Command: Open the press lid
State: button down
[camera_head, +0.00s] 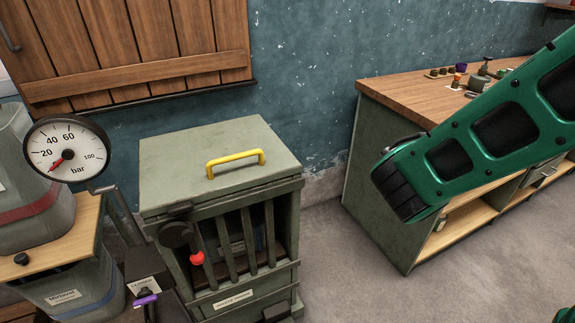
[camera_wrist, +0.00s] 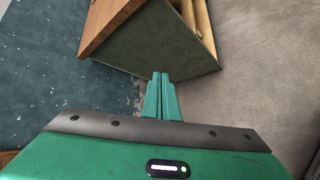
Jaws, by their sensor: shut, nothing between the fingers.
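The press (camera_head: 225,225) is a grey-green box with a barred front, standing against the wall in the head view. Its flat lid (camera_head: 175,155) lies shut on top and carries a yellow handle (camera_head: 235,158). A black lever with a red knob (camera_head: 197,258) is on the front left. My gripper shows in the wrist view (camera_wrist: 161,80) with its green fingers together, empty, above the floor near the counter end. In the head view only my green arm is seen at the right, apart from the press; the fingers are out of frame. The press is not in the wrist view.
A pressure gauge (camera_head: 66,149) and grey bins (camera_head: 75,290) stand left of the press. A wood-topped counter (camera_head: 400,88) with small items is at the right; its end also shows in the wrist view (camera_wrist: 160,45). Floor (camera_head: 345,265) between press and counter is clear.

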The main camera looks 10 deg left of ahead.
jog(key=w+a+r+n+t+y, duration=0.1)
jog(key=a+n+t+y, duration=0.2)
jog(key=a+n, duration=0.55)
jog(key=n+y, duration=1)
jog(key=n, duration=0.5)
send_near(246, 174)
jog(key=shift+t, duration=0.4)
jog(key=x, duration=0.3)
jog(key=r+x, duration=0.1)
jog(key=x, duration=0.5)
jog(key=shift+w+a+r, duration=0.25)
jog(key=shift+a+r, duration=0.05)
jog(key=shift+r, duration=0.05)
jog(key=shift+r, duration=0.15)
